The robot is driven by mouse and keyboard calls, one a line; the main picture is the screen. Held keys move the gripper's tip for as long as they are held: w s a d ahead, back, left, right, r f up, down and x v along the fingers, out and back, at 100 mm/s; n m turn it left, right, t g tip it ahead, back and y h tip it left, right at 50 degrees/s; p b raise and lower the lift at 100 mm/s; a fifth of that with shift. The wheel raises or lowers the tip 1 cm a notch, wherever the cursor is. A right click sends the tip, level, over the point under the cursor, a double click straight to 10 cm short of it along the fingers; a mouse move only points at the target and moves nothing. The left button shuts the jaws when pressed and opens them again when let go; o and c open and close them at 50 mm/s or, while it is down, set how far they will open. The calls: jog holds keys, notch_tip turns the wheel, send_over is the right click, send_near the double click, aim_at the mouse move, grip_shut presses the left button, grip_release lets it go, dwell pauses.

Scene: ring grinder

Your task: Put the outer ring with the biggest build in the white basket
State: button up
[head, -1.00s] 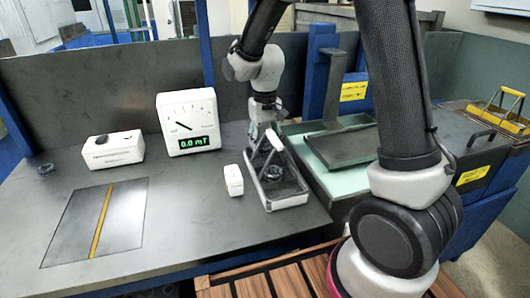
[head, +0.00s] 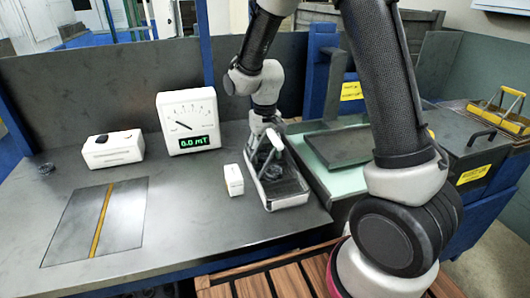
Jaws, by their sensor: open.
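The white basket (head: 291,199), a pale-framed open carrier with a raised handle, stands near the right end of the grey bench. Dark shapes show inside it, too small to tell whether they are rings. My gripper (head: 268,153) points down at the basket's far end, by the handle. It is open, its fingers partly lost against the frame; I cannot tell whether they touch it. A small dark ring-like piece (head: 46,169) lies alone at the far left of the bench. I cannot make out any other separate ring.
A white meter (head: 188,121) reading 0.0 mT stands at the back, with a white box (head: 113,150) left of it. A small white block (head: 233,180) stands just left of the basket. A flat plate with a yellow stripe (head: 102,222) lies front left. A dark tray (head: 340,147) is at right.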

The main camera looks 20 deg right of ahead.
notch_tip(320, 180, up, 12)
jog(key=f, duration=0.1)
jog(key=s+d+r+t, duration=0.2)
jog(key=s+d+r, duration=0.7)
jog(key=s+r, duration=0.1)
jog(key=s+d+t, duration=0.1)
jog(key=s+d, duration=0.2)
jog(key=s, duration=0.4)
jog(key=s+d+m+t, duration=0.1)
jog(key=s+d, duration=0.2)
jog(key=s, duration=0.4)
jog(key=shift+r, duration=0.45)
